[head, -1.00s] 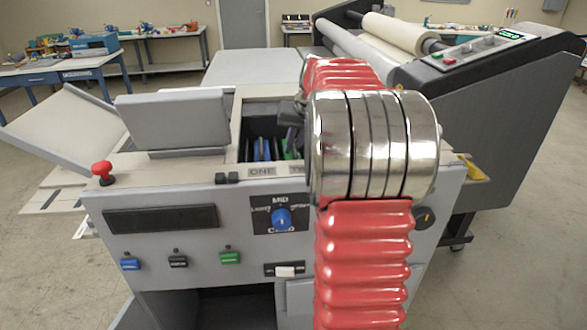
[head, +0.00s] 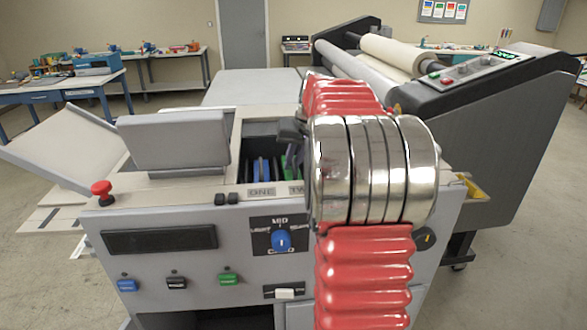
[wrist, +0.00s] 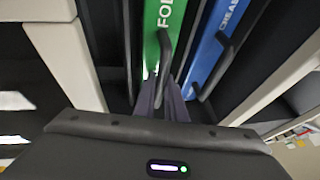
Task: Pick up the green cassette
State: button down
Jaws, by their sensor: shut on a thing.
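The green cassette (wrist: 162,25) stands in an open bay in the machine's top, with its dark handle facing my wrist camera. In the head view only a small part of the green cassette (head: 284,165) shows. My gripper (wrist: 170,100) is shut on the handle of the green cassette; the fingers' grip is partly hidden behind my wrist housing. In the head view my gripper (head: 292,155) reaches down into the bay, mostly hidden by my red and silver arm. A blue cassette (wrist: 215,45) with its own handle stands to the right in the wrist view.
Bay walls (wrist: 65,45) rise close beside the cassettes. The machine's front panel (head: 160,265) carries a blue knob (head: 281,240), and a red button (head: 102,190) stands at its left corner. A large roller machine (head: 490,120) stands at the right. Open floor lies at the left.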

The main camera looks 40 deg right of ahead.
notch_tip(320, 180, up, 17)
dwell(0.5)
jog(key=shift+s, duration=0.1)
dwell(0.5)
